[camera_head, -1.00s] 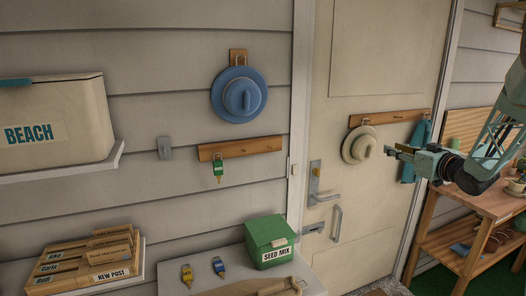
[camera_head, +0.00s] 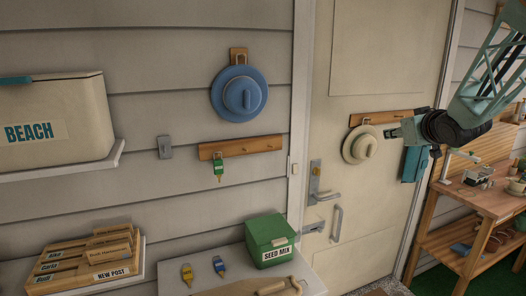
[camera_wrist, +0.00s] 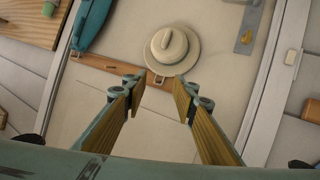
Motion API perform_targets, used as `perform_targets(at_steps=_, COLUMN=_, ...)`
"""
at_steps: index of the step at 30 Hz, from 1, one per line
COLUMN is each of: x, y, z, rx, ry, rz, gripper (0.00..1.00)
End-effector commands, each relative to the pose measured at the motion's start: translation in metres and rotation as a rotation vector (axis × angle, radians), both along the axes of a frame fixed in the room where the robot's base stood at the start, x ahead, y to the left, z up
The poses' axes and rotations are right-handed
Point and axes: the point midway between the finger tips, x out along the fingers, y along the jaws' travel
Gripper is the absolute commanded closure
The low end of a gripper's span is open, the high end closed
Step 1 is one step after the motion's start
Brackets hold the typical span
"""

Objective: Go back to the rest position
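My gripper (camera_head: 392,133) is in front of the door at the right, just right of a cream hat that hangs on the door's peg rail. In the wrist view my gripper (camera_wrist: 160,88) has its two fingers spread apart with nothing between them. The cream hat (camera_head: 360,145) also shows beyond the fingertips in the wrist view (camera_wrist: 172,48). The forearm reaches in from the upper right, and the wrist covers part of the peg rail.
The door (camera_head: 365,90) has a lever handle (camera_head: 325,196). A teal item (camera_head: 411,163) hangs right of the hat. A wooden workbench (camera_head: 480,200) stands at right. At left are a blue hat (camera_head: 239,95), a key rail (camera_head: 250,146) and a green seed box (camera_head: 269,240).

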Motion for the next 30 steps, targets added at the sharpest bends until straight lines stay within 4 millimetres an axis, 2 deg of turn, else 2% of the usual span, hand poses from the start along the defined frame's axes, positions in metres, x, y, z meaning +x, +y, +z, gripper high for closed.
perform_targets(at_steps=5, x=-0.028, y=0.014, z=0.012, rx=-0.009, ry=0.042, rz=-0.038, gripper=0.74)
perform_targets(at_steps=16, x=-0.093, y=0.043, z=0.023, rx=-0.012, ry=0.143, rz=-0.11, gripper=0.74)
perform_targets(at_steps=30, x=-0.193, y=0.085, z=0.022, rx=0.008, ry=0.285, rz=-0.174, gripper=0.74)
